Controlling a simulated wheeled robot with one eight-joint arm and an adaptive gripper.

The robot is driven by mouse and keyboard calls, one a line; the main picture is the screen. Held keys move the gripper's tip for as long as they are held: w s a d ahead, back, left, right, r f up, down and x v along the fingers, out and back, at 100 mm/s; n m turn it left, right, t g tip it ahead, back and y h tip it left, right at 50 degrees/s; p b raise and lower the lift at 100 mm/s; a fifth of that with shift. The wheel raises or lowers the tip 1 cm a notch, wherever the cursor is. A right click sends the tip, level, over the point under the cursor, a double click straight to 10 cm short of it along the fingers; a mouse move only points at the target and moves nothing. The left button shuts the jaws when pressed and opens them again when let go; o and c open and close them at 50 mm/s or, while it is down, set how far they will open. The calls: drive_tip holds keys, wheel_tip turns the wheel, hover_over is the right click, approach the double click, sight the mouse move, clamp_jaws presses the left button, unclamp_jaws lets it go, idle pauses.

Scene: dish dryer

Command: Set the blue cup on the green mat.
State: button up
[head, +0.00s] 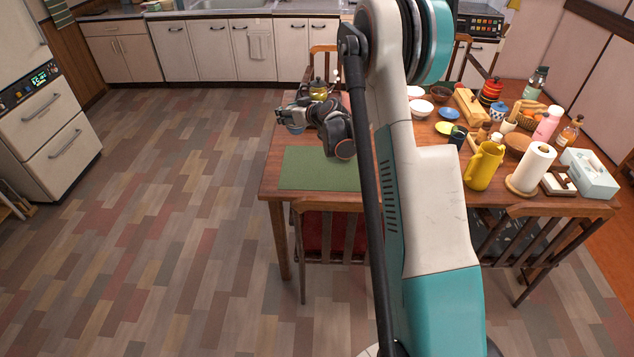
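The green mat (318,170) lies flat at the near left corner of the table, and the part in view is bare. My gripper (293,119) is above the table's left side, a little beyond the mat's far edge. A small blue cup (296,129) shows right at the fingertips and appears held between them. The fingers are small and dark, and they hide the cup's upper part. I cannot tell whether the cup touches the table.
A yellow-lidded jar (318,89) stands behind my gripper. Chairs stand around the wooden table (268,185). My arm hides the table's middle.

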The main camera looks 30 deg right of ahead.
drive_tip(key=shift+s+a+f+b, duration=0.15)
drive_tip(key=shift+f+b, duration=1.65)
drive_tip(key=shift+f, duration=3.3)
drive_tip(key=shift+s+a+f+b, duration=0.15)
drive_tip(key=shift+f+b, duration=1.6)
drive_tip(key=shift+f, duration=3.35)
drive_tip(key=shift+r, duration=0.1)
drive_tip(key=o, duration=1.4)
drive_tip(key=shift+o, duration=0.2)
drive_tip(key=p+v, duration=0.2)
drive_tip(key=v, duration=0.4)
drive_tip(key=shift+s+r, duration=0.1)
drive_tip(key=shift+s+d+r+p, duration=0.15)
drive_tip(key=shift+s+p, duration=0.2)
drive_tip(key=shift+s, duration=0.2)
